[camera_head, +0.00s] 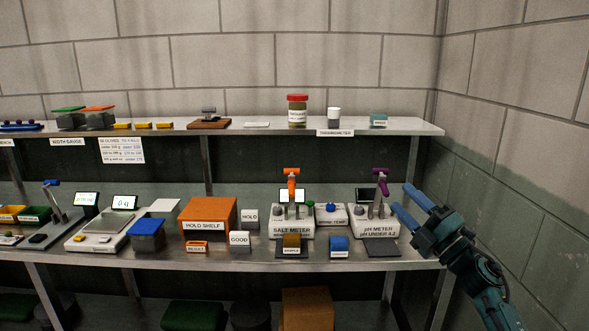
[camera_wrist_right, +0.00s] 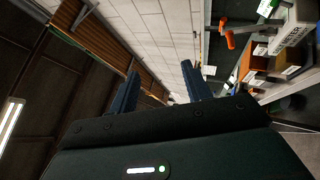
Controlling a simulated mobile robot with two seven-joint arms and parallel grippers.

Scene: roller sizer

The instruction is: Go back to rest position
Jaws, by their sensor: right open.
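My right gripper (camera_head: 408,204) is at the right end of the bench in the head view, beside the pH meter (camera_head: 376,222). Its blue fingers are spread apart with nothing between them. In the right wrist view the two fingers (camera_wrist_right: 158,92) are also apart and empty, with the wall behind them. The fingers appear close to the pH meter's purple-handled arm (camera_head: 380,177); I cannot tell whether they touch it. My left gripper is in neither view.
The salt meter (camera_head: 293,222) with its orange handle stands left of the pH meter. An orange hold shelf (camera_head: 208,214), a scale (camera_head: 105,228) and small bins stand further left. An upper shelf (camera_head: 400,126) holds jars and tools. A wall (camera_head: 510,170) closes off the right side.

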